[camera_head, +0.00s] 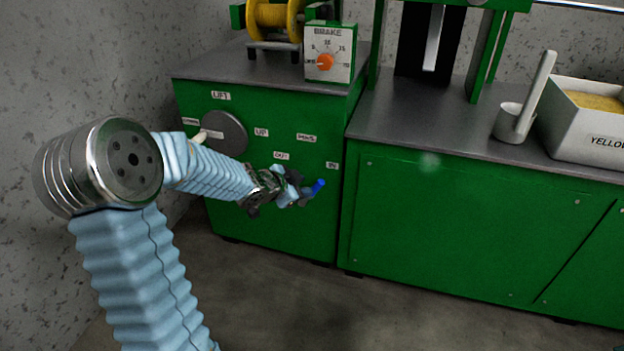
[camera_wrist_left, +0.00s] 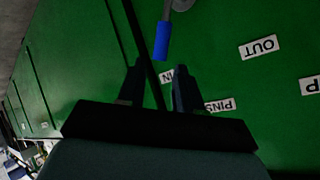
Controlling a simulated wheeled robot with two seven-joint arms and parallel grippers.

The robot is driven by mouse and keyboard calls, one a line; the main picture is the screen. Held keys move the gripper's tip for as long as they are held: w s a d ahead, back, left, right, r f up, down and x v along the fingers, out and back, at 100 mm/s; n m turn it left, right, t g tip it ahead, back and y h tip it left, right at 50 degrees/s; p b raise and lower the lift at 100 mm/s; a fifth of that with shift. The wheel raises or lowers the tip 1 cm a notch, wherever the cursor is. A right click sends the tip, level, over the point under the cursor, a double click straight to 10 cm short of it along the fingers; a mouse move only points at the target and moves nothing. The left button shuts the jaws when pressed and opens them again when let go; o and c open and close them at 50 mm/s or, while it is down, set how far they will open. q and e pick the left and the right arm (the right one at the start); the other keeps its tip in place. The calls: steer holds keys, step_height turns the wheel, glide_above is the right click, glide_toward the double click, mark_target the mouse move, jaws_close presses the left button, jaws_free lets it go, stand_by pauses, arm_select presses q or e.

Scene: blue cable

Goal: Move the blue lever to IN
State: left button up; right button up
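The blue lever (camera_head: 318,187) is on the front of the left green cabinet, its blue handle a little below and left of the IN label (camera_head: 332,165). In the left wrist view, the lever's blue handle (camera_wrist_left: 161,42) hangs from a grey hub at the top edge, its free end pointing toward the partly hidden IN label (camera_wrist_left: 167,76). My left gripper (camera_head: 297,190) is by the lever and hides its hub in the head view. In the wrist view its fingers (camera_wrist_left: 157,70) are apart with nothing between them; the handle appears beyond the tips. I cannot tell whether they touch it. My right gripper is not in view.
The OUT label (camera_head: 281,155) and PINS label (camera_head: 307,138) are beside the lever. A round grey LIFT dial (camera_head: 224,133) is to the left. A brake box (camera_head: 330,52) stands on top. Another green cabinet (camera_head: 450,215) adjoins at right. The floor in front is clear.

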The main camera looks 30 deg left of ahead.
arm_select(q)
steer(key=p+v, duration=0.1)
steer(key=v, duration=0.3)
stand_by(0.4)
